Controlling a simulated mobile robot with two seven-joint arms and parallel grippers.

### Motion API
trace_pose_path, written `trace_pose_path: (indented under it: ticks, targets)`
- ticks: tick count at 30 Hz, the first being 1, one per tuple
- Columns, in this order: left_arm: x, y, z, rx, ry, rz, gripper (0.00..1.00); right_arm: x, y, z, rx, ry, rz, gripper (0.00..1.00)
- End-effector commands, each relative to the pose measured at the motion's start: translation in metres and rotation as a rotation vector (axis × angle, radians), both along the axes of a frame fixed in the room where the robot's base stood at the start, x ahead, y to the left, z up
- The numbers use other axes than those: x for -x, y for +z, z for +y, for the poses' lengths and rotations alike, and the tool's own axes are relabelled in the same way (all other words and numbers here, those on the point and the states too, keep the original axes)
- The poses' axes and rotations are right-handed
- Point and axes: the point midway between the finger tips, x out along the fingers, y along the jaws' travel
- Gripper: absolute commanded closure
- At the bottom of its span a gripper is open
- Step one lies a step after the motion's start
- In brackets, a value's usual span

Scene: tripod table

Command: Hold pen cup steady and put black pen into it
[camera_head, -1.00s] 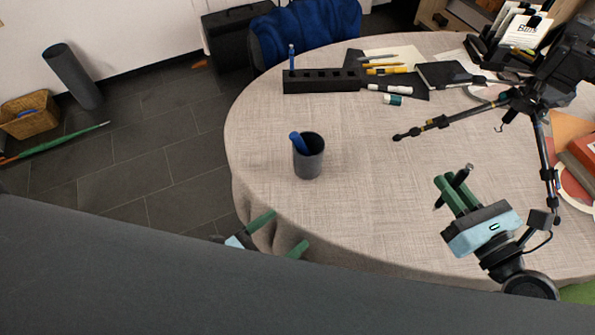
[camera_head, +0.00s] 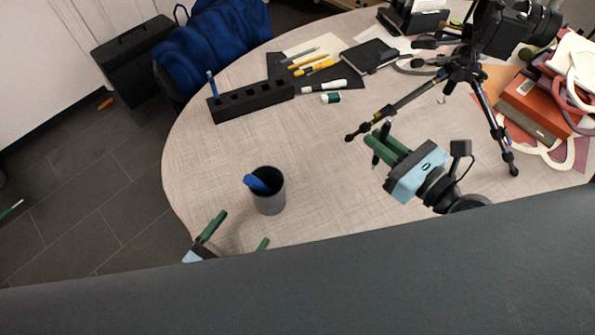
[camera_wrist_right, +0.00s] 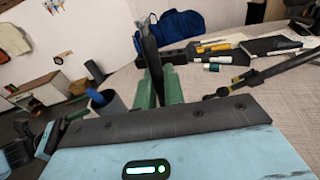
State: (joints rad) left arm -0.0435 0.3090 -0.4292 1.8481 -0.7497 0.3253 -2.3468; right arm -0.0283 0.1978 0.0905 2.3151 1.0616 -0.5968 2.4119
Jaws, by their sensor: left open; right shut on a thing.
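The grey pen cup (camera_head: 271,200) stands upright on the table with a blue pen (camera_head: 257,184) leaning in it. My left gripper (camera_head: 238,229) is open just in front of the cup, its green fingers apart and not around it; part of it is hidden by a dark grey surface. My right gripper (camera_head: 378,140) is to the right of the cup, shut on the black pen (camera_head: 386,130). In the right wrist view the black pen (camera_wrist_right: 151,55) stands upright between the green fingers, above the table. The cup (camera_wrist_right: 106,106) is to the left, behind them.
A black tripod (camera_head: 470,75) with a camera stands right of and behind my right gripper. A black pen block (camera_head: 252,99) holds another blue pen (camera_head: 212,84). Markers, a notebook (camera_head: 369,57) and red books (camera_head: 540,105) lie farther off. The table between cup and right gripper is clear.

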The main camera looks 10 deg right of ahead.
Motion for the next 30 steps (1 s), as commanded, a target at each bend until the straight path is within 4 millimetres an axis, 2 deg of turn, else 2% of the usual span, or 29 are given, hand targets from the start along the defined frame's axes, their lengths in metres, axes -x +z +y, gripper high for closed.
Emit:
trace_pose_path:
  ticks: [5, 8, 11, 18, 24, 30]
  targets:
    - [0.0, 0.0, 0.0, 0.0, 0.001, 0.0, 0.1, -0.002, 0.003, 0.004, 0.0, 0.014, -0.003, 1.0]
    - [0.0, 0.0, 0.0, 0.0, 0.001, 0.0, 0.1, -0.008, 0.01, 0.018, 0.0, 0.058, -0.009, 1.0]
    - [0.0, 0.0, 0.0, 0.0, 0.001, 0.0, 0.1, -0.017, 0.021, 0.041, 0.003, 0.141, -0.019, 1.0]
    - [0.0, 0.0, 0.0, 0.0, 0.001, 0.0, 0.1, -0.029, 0.055, 0.112, 0.001, 0.405, -0.039, 1.0]
    - [0.0, 0.0, 0.0, 0.0, 0.0, 0.0, 0.1, -0.028, 0.077, 0.162, -0.007, 0.624, -0.054, 1.0]
    - [0.0, 0.0, 0.0, 0.0, 0.0, 0.0, 0.1, -0.021, 0.089, 0.198, -0.023, 0.814, -0.066, 1.0]
